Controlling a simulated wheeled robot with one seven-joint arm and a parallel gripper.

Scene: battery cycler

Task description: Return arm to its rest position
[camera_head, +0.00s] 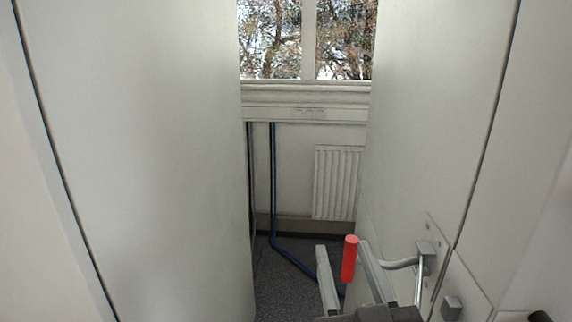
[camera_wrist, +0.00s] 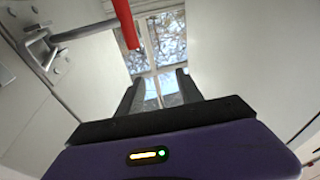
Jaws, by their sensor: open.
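My gripper (camera_head: 342,247) is at the bottom right of the head view, its two fingers spread and pointing away down the aisle. In the wrist view my gripper (camera_wrist: 159,76) is open, with nothing between its fingers. A red handle grip (camera_head: 350,258) looks as if it stands between the fingers in the head view. The wrist view shows the red grip (camera_wrist: 125,23) outside them, up and to the left. The grip joins a grey metal lever (camera_head: 401,263) on the right-hand cabinet door; the lever also shows in the wrist view (camera_wrist: 82,31).
Tall white cabinets stand close on the left (camera_head: 150,150) and right (camera_head: 430,110), leaving a narrow aisle. A radiator (camera_head: 337,183) and a window (camera_head: 307,40) are at the far end. Dark and blue cables (camera_head: 273,190) run down to the grey floor (camera_head: 285,285).

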